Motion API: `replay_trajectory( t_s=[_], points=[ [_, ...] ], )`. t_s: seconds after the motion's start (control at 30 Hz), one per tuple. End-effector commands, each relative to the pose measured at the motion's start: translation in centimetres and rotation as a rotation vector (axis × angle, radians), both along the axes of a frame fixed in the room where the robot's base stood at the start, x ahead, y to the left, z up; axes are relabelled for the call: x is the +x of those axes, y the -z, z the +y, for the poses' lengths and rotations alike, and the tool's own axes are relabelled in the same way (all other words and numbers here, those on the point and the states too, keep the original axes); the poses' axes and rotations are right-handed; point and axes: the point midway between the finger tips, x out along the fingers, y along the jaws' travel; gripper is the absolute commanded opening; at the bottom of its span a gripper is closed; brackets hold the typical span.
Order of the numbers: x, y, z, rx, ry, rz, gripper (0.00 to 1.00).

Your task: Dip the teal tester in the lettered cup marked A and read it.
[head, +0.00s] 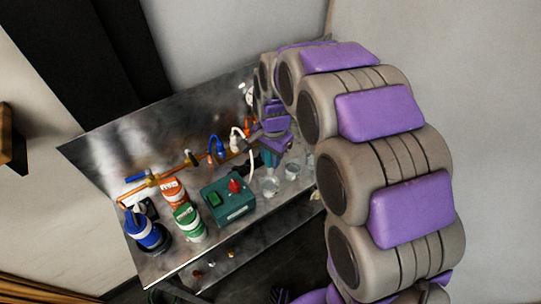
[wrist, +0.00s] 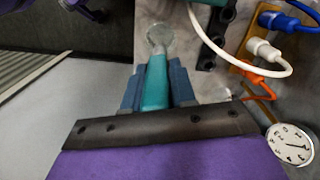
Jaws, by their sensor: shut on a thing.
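My gripper (wrist: 154,90) is shut on the teal tester (wrist: 156,78), whose handle lies between the two blue-grey fingers in the wrist view. The tester points at a clear round cup (wrist: 160,34) just beyond its tip; I cannot tell whether the tip is inside it. In the head view my gripper (head: 272,157) is over the right part of the metal bench, with a clear cup (head: 270,187) below it and another clear cup (head: 292,171) to the right. No letters on the cups can be read.
A green box with a red knob (head: 229,201), a green-labelled canister (head: 189,222), an orange one (head: 173,192) and a blue one (head: 147,233) stand on the bench left of my gripper. A copper pipe with blue and white fittings runs behind. A round dial (wrist: 290,145) is at right in the wrist view.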

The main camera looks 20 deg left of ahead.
Motion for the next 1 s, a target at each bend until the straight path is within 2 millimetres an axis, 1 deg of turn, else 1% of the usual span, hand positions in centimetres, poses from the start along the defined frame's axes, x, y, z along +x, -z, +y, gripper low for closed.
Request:
replay_trajectory(
  t_s=[0.6,0.67,1.0],
  points=[
    [0.02,-0.06,0.00,0.000,0.000,0.008,0.00],
    [0.02,-0.15,-0.01,-0.001,0.001,0.030,0.00],
    [0.06,-0.25,0.02,-0.001,0.003,0.252,0.00]
  ],
)
